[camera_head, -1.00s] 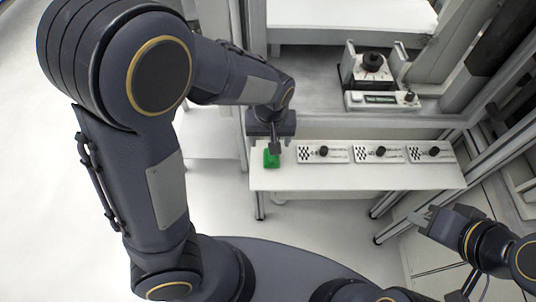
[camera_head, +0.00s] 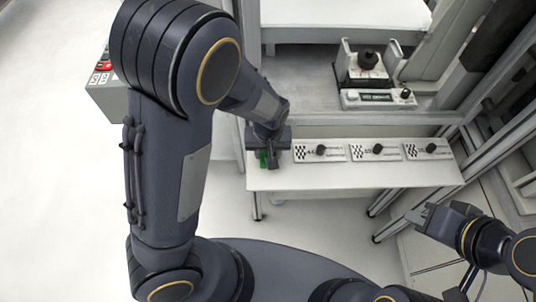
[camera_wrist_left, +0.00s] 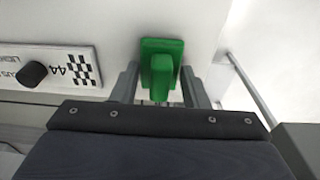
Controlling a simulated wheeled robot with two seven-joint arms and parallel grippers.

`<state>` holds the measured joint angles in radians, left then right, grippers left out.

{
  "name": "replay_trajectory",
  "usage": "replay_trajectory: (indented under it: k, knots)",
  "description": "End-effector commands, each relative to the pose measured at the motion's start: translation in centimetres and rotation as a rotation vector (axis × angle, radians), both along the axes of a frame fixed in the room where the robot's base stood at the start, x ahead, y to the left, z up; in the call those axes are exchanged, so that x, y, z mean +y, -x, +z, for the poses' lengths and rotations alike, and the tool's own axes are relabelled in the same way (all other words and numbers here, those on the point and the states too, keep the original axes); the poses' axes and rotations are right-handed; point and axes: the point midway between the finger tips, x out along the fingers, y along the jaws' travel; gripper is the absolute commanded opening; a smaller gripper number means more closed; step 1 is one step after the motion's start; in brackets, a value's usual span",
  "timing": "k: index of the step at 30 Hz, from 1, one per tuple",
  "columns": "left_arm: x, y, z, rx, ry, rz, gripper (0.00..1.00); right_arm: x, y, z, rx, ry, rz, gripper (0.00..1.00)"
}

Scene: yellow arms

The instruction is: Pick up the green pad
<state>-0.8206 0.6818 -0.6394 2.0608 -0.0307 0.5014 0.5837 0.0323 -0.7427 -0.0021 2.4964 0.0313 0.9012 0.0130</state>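The green pad (camera_wrist_left: 161,47) lies on the white shelf at its left end, with a raised green block standing up from a flat base. In the left wrist view my left gripper (camera_wrist_left: 160,88) is open, with one finger on each side of the raised block and a gap visible beside it. In the head view the left gripper (camera_head: 268,160) is over the pad (camera_head: 263,159) and hides most of it. My right gripper (camera_head: 420,216) is at the lower right, away from the shelf; its fingers are too small to judge.
The white shelf (camera_head: 340,177) also carries several white plates with black knobs (camera_head: 320,150), right of the pad. A device with a black knob (camera_head: 368,62) stands on the grey surface behind. Metal frame posts rise at the right. A grey box with red buttons (camera_head: 108,90) is at the left.

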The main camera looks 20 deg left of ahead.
Motion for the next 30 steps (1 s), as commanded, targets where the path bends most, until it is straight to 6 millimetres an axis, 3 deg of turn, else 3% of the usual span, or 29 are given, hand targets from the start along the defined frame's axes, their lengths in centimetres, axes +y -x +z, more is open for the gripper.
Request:
replay_trajectory:
  k: [5, 16, 21, 30]
  knots:
    - [0.0, 0.0, 0.0, 0.000, 0.000, 0.000, 0.14, 0.0, 0.0, 0.0, 0.000, 0.000, 0.000, 0.00]
    - [-0.1, -0.1, 1.2, -0.002, 0.001, 0.000, 0.14, 0.0, 0.0, 0.2, 0.000, 0.000, 0.000, 0.00]
    - [-0.2, 0.0, 3.7, -0.004, 0.004, -0.002, 0.14, 0.0, 0.0, 0.6, 0.000, 0.000, 0.000, 0.00]
    - [-3.3, 4.7, 9.9, -0.004, 0.005, -0.010, 0.14, 0.0, 0.0, 1.8, 0.000, 0.000, 0.000, 0.00]
